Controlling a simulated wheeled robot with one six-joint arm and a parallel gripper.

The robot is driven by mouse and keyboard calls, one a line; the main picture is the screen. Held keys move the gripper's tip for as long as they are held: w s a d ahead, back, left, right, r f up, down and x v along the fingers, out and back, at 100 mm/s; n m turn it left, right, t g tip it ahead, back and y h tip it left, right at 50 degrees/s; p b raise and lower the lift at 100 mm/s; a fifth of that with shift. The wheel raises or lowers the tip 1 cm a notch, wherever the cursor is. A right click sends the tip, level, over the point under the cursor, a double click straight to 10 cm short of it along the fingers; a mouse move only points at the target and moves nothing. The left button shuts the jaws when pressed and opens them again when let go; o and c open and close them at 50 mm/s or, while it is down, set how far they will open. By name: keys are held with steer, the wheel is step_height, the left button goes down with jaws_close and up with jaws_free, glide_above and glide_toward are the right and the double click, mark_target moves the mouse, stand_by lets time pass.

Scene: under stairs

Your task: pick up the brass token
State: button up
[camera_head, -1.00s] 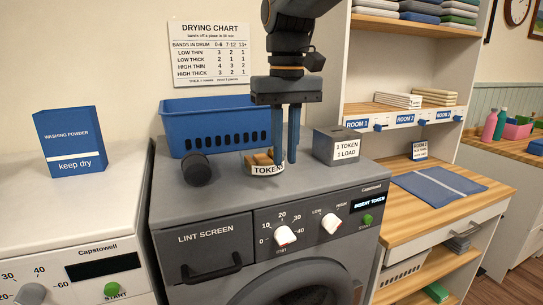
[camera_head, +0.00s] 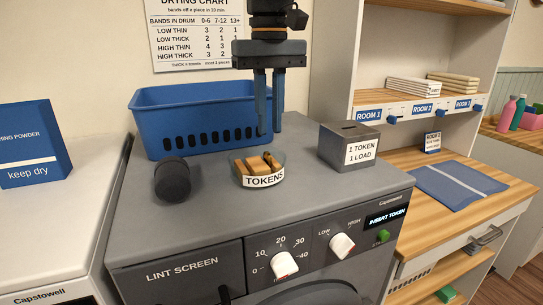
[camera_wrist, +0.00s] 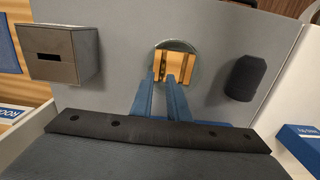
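Several brass-coloured tokens (camera_head: 256,164) lie in a small round dish (camera_head: 281,172) labelled TOKENS on top of the grey dryer. They also show in the wrist view (camera_wrist: 174,66), partly covered by my fingers. I cannot tell which one is the token named. My gripper (camera_head: 270,132) points down above the dish, its tips apart from the tokens. Its two blue fingers are parted by a gap with nothing seen between them. In the wrist view my gripper (camera_wrist: 172,80) overlaps the lower part of the dish.
A blue basket (camera_head: 190,126) stands behind the dish. The dryer top (camera_head: 215,215) is clear in front. Shelves (camera_head: 400,116) rise at the right.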

steer(key=f+p, duration=0.1)
steer(key=f, duration=0.4)
steer(key=shift+s+a+f+p, duration=0.15)
steer(key=shift+s+f+p, duration=0.05)
steer(key=shift+f+p, duration=0.2)
steer(key=shift+r, duration=0.1)
jaws_close()
step_height(320, 180, up, 10)
steer(key=b, duration=0.2)
step_height(320, 180, up, 5)
steer(key=p, duration=0.5)
glide_above(268, 153)
steer(key=shift+w, duration=0.1)
